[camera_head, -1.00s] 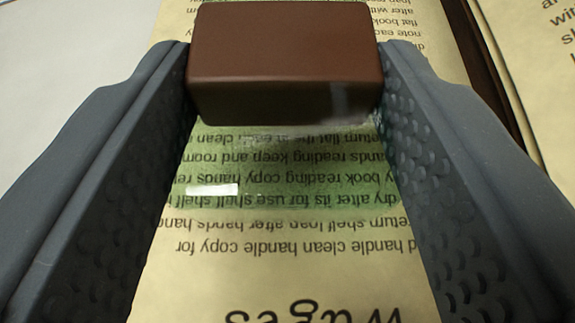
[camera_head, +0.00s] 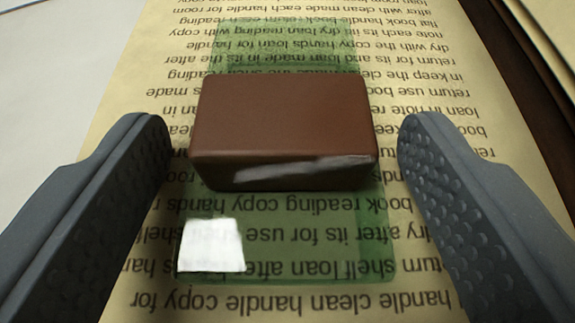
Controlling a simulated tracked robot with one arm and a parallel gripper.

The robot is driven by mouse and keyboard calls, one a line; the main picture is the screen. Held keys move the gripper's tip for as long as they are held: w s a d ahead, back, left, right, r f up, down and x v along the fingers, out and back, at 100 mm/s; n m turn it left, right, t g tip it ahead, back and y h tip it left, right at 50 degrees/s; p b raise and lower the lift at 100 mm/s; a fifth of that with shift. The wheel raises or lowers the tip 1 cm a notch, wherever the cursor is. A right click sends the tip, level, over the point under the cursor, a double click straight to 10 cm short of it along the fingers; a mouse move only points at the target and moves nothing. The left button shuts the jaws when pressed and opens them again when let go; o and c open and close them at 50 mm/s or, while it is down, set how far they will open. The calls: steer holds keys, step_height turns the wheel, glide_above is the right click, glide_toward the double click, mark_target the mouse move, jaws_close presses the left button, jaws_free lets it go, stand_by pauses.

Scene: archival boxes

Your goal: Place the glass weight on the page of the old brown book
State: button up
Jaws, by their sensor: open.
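The glass weight is a clear green slab (camera_head: 310,225) with a brown block-shaped grip (camera_head: 282,115) on top. It lies on a cream printed page (camera_head: 425,185), and the print shows through the glass. A bright white reflection sits on the near left of the slab. My gripper (camera_head: 285,140) is open, with one grey textured finger on each side of the brown grip. A gap shows between each finger and the grip. The page's text appears upside down. The book's cover is not clearly in view.
A pale grey-white surface (camera_head: 50,80) lies left of the page. A dark brown edge (camera_head: 535,110) runs along the right side, with another printed sheet or page (camera_head: 545,35) at the top right corner.

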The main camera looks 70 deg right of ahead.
steer(key=shift+s+a+r, duration=0.1)
steer(key=shift+a+r, duration=0.25)
steer(key=shift+a, duration=0.1)
steer(key=p+v, duration=0.4)
steer(key=v, duration=0.7)
steer(key=w+a+r+n+t+y, duration=0.25)
steer(key=w+a+r+t, duration=0.25)
steer(key=w+a+r, duration=0.35)
steer(key=w+a+r+n+t+y, duration=0.25)
steer(key=a+r, duration=0.25)
steer(key=r, duration=0.5)
steer(key=w+a+r+n+t+y, duration=0.1)
steer(key=a+r+t+y, duration=0.3)
steer(key=r, duration=0.5)
steer(key=s+a+r+n+y, duration=0.3)
steer(key=s+a+r+n, duration=0.15)
steer(key=a+r, duration=0.45)
steer(key=s+r+n+g, duration=0.1)
steer(key=s+r+n, duration=0.2)
steer(key=s+r, duration=0.9)
steer(key=v, duration=0.4)
